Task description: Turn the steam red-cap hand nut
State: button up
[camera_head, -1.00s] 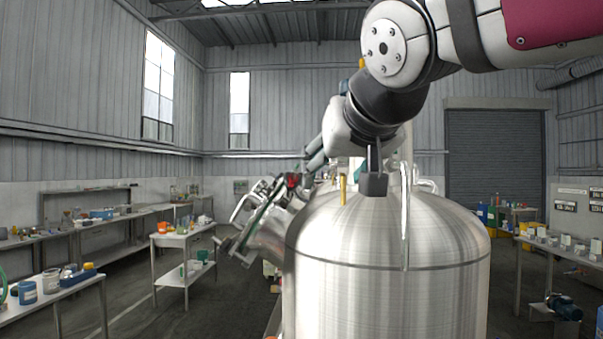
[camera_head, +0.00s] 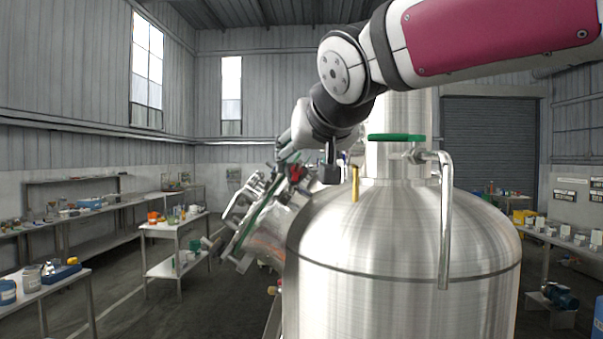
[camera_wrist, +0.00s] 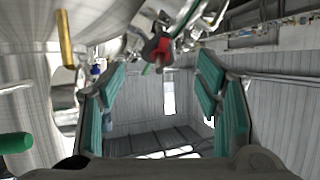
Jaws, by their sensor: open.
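The red cap (camera_wrist: 160,50) shows in the wrist view at the upper middle, on metal fittings, between the lines of my two fingers and above their tips in the picture. In the head view a small red part (camera_head: 296,173) shows among the fittings left of the tank dome, just below my gripper, partly crowded by metal parts. My gripper (camera_wrist: 162,78) is open, with teal pads on both sides and nothing between them. I cannot tell how far the cap is from the fingertips. In the head view my fingers are mostly hidden behind the wrist.
The steel tank (camera_head: 400,250) fills the middle right. A green handwheel (camera_head: 396,137), a bent steel pipe (camera_head: 446,220) and a brass-coloured rod (camera_head: 355,183) stand on it. A tilted metal assembly (camera_head: 255,225) is left of it. Open floor lies by the white side table (camera_head: 175,228).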

aim_at(298, 172)
jog(key=x, duration=0.8)
jog(key=shift+w+f, duration=0.1)
jog(key=shift+w, duration=0.2)
jog(key=shift+c, duration=0.6)
jog(key=c, duration=1.1)
jog(key=shift+o, duration=0.2)
